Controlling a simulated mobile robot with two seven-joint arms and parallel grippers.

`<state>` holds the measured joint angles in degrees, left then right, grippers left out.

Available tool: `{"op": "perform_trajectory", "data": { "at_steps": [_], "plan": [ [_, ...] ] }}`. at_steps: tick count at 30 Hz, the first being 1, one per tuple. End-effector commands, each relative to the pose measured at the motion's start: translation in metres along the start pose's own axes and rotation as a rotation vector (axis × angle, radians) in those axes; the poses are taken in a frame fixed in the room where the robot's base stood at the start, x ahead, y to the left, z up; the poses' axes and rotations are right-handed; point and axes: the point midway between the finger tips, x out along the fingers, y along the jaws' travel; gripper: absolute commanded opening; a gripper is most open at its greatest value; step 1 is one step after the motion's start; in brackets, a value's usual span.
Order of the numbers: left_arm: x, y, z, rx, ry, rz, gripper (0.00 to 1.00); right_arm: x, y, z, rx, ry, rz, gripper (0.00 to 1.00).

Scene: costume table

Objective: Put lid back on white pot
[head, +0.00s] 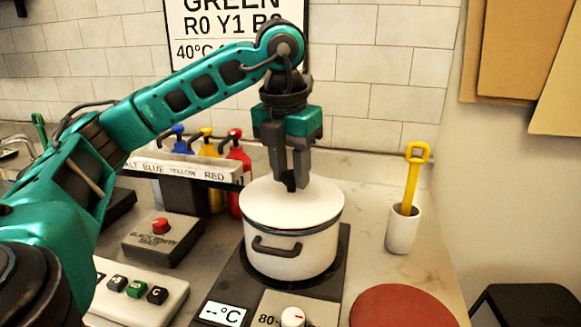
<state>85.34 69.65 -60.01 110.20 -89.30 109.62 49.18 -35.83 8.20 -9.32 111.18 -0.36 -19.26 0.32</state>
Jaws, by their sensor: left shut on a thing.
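The white pot (290,258) stands on a dark hot plate, its dark side handle facing me. The white lid (265,204) lies over the top of the pot, with a dark line between lid and pot wall. My left gripper (290,187) points straight down above the middle of the lid. It is shut on the lid's dark knob, which its fingers largely hide. I cannot tell whether the lid rests fully on the rim all around. My right gripper is not in view.
A hot plate (338,270) with a dial sits under the pot. A white cup (402,231) with a yellow tool stands right. A red-brown disc (400,306) lies front right. Pump bottles, including a red one (238,160), stand behind left. A button box (162,238) is left.

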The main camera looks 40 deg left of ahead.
Motion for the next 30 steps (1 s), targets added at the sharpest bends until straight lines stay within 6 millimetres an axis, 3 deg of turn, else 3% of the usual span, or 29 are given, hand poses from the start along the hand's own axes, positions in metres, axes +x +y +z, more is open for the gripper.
{"op": "perform_trajectory", "data": {
  "at_steps": [5,6,12,15,19,27,30],
  "plan": [
    [-0.0005,0.0,0.0001,0.0,-0.001,0.0,0.0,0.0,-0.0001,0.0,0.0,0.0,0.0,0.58],
    [-0.0005,0.0,0.0001,0.0,-0.001,0.0,0.38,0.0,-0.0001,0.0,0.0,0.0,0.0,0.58],
    [-0.0004,0.0001,0.0001,0.0,-0.001,0.0,0.57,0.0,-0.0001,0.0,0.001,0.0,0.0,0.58],
    [-0.0003,0.0001,0.0,0.0,0.0,0.0,0.64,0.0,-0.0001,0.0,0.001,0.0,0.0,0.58],
    [-0.0002,0.0002,0.0,0.0,0.0,0.0,0.64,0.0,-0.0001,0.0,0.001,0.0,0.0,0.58],
    [0.0002,0.0002,-0.0002,0.0,0.001,0.0,0.89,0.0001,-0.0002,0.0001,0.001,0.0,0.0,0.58],
    [0.0001,0.0002,-0.0001,0.0,0.001,0.0,0.89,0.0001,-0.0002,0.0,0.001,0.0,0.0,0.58]
  ]
}}
